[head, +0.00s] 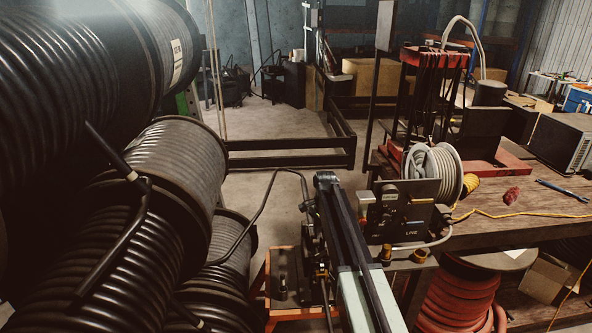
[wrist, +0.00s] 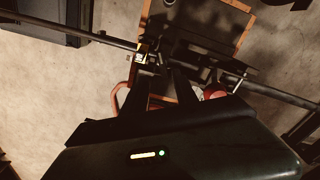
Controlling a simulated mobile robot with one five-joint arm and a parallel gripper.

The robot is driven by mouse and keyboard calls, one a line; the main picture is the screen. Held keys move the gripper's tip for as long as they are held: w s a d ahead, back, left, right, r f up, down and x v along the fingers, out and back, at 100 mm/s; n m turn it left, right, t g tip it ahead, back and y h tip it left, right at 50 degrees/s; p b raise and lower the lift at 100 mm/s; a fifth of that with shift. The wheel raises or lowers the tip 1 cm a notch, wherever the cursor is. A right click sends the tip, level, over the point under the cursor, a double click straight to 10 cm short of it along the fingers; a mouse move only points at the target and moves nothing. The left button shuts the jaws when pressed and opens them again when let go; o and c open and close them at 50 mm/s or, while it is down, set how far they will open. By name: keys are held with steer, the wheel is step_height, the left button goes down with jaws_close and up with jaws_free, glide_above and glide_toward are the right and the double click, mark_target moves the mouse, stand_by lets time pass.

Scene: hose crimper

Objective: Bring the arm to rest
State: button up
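My arm (head: 352,245) reaches forward from the bottom middle of the head view, over an orange-framed stand (head: 283,318). Its far end is dark and the fingers cannot be made out there. In the wrist view my gripper (wrist: 158,78) shows two dark fingers with a gap between them, and nothing is seen held in the gap. Beyond the fingertips is a small brass-coloured fitting (wrist: 142,50) at the end of a dark rod or hose (wrist: 105,38). I cannot tell how far it is from the fingers.
Large black hose reels (head: 170,165) fill the left. A wooden workbench (head: 530,212) on the right carries a grey hose reel (head: 437,170) and a control panel (head: 403,208). A dark low rail (head: 285,160) crosses behind. Bare floor (head: 262,112) shows farther back.

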steer(key=s+n, duration=1.2)
steer(key=s, duration=1.5)
steer(key=shift+s+d, duration=0.15)
steer(key=shift+s, duration=0.15)
